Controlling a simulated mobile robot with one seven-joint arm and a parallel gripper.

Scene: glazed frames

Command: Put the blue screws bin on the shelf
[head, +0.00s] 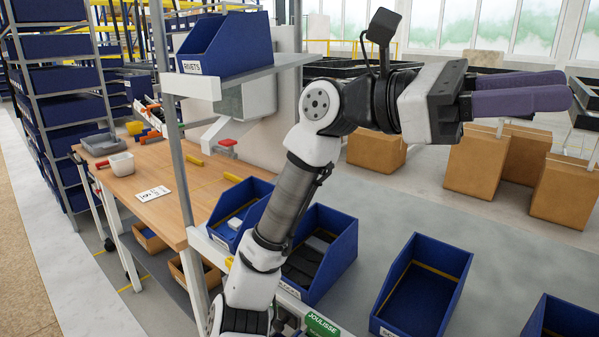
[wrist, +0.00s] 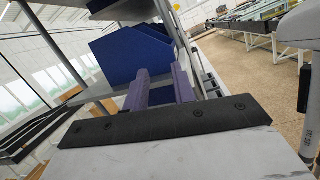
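A blue open-front bin (head: 425,285) stands at the lower right in the head view. Its cut-off label seems to start with "SC", so it may be the screws bin; its support is out of frame. The shelf (head: 230,78) at upper left holds a blue bin labelled RIVETS (head: 232,45), with shelf room to its right. My gripper (head: 567,96) is raised at the upper right, away from both bins. Its purple fingers stand apart and empty; they also show in the wrist view (wrist: 160,80), with a blue bin (wrist: 118,55) on a rack beyond.
Two blue bins (head: 238,210) (head: 325,250) with contents sit on the lower shelf, behind my arm. Another blue bin (head: 565,320) is cut off at the bottom right. A wooden workbench (head: 160,185) is at left. Cardboard boxes (head: 475,162) stand on the floor behind.

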